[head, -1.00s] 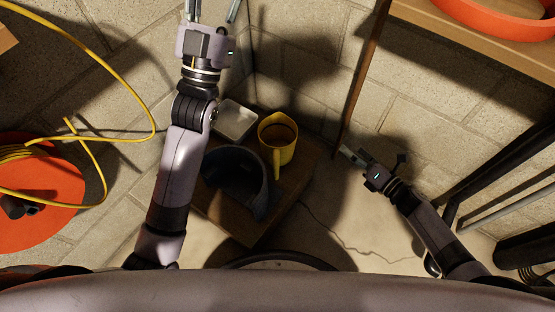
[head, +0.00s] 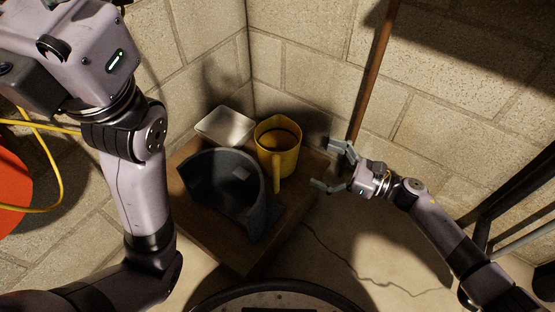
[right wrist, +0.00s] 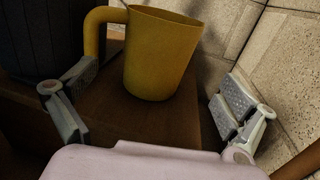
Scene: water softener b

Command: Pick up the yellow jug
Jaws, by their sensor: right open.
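The yellow jug (head: 281,143) stands upright near the back right of a low wooden surface, its handle toward me in the head view. My right gripper (head: 327,166) is open and empty just to the right of the jug, its fingers pointing toward it. In the right wrist view the jug (right wrist: 158,55) is ahead, between the open fingers (right wrist: 150,105) and beyond their tips, with its handle on the left. My left arm rises on the left of the head view; its fingers are out of the picture.
A dark bucket-like container (head: 221,184) stands left of the jug, with a white tray (head: 225,126) behind it. The wooden surface (head: 222,246) sits in a block-wall corner. A wooden pole (head: 376,62) leans behind my right gripper. An orange reel (head: 14,183) is at far left.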

